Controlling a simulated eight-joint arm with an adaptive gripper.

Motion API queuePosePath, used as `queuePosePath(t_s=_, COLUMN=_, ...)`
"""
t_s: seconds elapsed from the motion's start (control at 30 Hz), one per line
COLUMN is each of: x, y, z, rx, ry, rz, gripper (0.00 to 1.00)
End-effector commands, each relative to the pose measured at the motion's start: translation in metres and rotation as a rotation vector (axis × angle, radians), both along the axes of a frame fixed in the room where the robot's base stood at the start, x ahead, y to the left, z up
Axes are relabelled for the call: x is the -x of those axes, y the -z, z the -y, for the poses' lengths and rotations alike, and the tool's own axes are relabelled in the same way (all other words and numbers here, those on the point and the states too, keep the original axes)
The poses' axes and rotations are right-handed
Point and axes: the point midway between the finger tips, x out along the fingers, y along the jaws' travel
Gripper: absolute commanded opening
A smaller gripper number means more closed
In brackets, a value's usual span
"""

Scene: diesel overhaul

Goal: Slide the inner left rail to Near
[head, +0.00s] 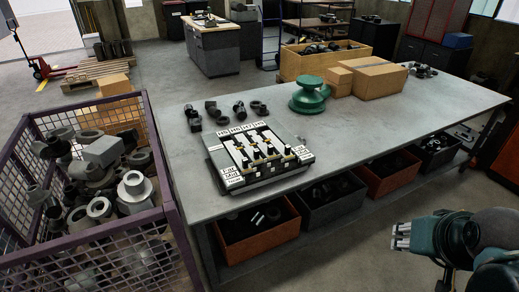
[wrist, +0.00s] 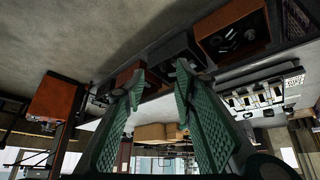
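A rail panel (head: 258,158) lies on the near left part of the grey workbench. It has several parallel white rails with dark sliders, and white label plates along its far edge and near left corner. The inner left rail (head: 241,155) is among them; its slider's exact stop is too small to tell. The panel also shows upside down in the wrist view (wrist: 262,101), at the right. My gripper (wrist: 160,88) has green ridged fingers, spread apart with nothing between them. It is away from the panel, touching nothing. My teal arm shows at the lower right of the head view.
The workbench (head: 370,122) carries a green round housing (head: 309,97), cardboard boxes (head: 375,78) and dark metal parts (head: 222,112) behind the panel. A purple mesh crate (head: 100,245) of parts stands left. Bins (head: 258,230) sit under the bench. Bench space right of the panel is clear.

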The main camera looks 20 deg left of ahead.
Motion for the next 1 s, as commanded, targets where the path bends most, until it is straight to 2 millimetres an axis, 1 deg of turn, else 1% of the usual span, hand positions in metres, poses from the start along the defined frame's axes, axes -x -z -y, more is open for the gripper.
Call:
queuePosePath(t_s=0.03, x=-0.007, y=-0.007, z=-0.004, rx=0.001, ry=-0.010, rz=-0.008, gripper=0.28)
queuePosePath(t_s=0.1, x=-0.017, y=-0.015, z=-0.009, rx=0.004, ry=-0.024, rz=-0.018, gripper=0.28)
queuePosePath(t_s=0.5, x=-0.077, y=-0.052, z=-0.044, rx=0.020, ry=-0.107, rz=-0.085, gripper=0.28)
queuePosePath(t_s=0.7, x=-0.108, y=-0.066, z=-0.065, rx=0.030, ry=-0.148, rz=-0.118, gripper=0.28)
queuePosePath(t_s=1.0, x=-0.155, y=-0.081, z=-0.100, rx=0.046, ry=-0.211, rz=-0.168, gripper=0.28)
